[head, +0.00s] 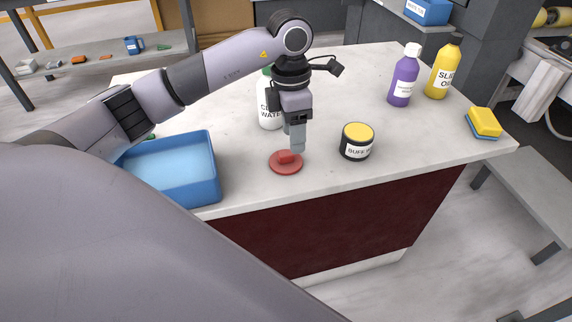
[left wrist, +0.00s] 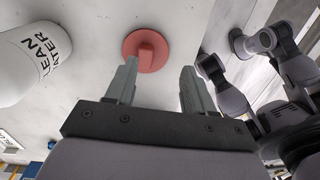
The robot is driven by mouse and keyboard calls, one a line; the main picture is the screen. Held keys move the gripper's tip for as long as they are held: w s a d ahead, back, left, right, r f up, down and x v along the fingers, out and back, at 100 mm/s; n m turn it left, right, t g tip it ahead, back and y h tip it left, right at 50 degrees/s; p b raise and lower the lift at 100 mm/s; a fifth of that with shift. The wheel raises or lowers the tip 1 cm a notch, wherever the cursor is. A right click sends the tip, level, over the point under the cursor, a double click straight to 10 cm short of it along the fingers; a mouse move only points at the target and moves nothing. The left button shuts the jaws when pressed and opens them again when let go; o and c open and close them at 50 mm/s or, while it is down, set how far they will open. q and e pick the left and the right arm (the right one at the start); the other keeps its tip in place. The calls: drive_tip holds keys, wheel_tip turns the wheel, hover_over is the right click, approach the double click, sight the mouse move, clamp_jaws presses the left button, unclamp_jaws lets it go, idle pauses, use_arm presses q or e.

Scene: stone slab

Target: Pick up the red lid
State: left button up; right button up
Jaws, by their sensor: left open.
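The red lid (head: 286,163) lies flat on the pale stone slab (head: 247,186), near its front edge. It is a round disc with a raised bar-shaped handle on top. My left gripper (head: 298,150) points down just above and behind the lid in the head view. In the left wrist view the lid (left wrist: 147,50) shows beyond the open fingertips (left wrist: 160,65), a little left of the middle between them. The open jaws are empty. My right gripper is not in the head view.
A blue bin (head: 215,170) stands left of the lid. A white clean-water bottle (head: 268,105) stands behind my left gripper. A black jar with a yellow top (head: 357,141) stands to the right. Purple (head: 403,78) and yellow (head: 443,72) bottles and a sponge (head: 484,123) are farther right.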

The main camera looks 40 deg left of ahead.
sight(286, 153)
use_arm(q)
drive_tip(key=shift+w+a+r+y, duration=0.15)
drive_tip(key=shift+a+y, duration=0.15)
drive_tip(key=shift+a, duration=0.4)
drive_tip(key=shift+a+f, duration=0.15)
drive_tip(key=shift+f, duration=0.15)
wheel_tip(286, 153, down, 6)
drive_tip(key=shift+a+f, duration=0.1)
clamp_jaws()
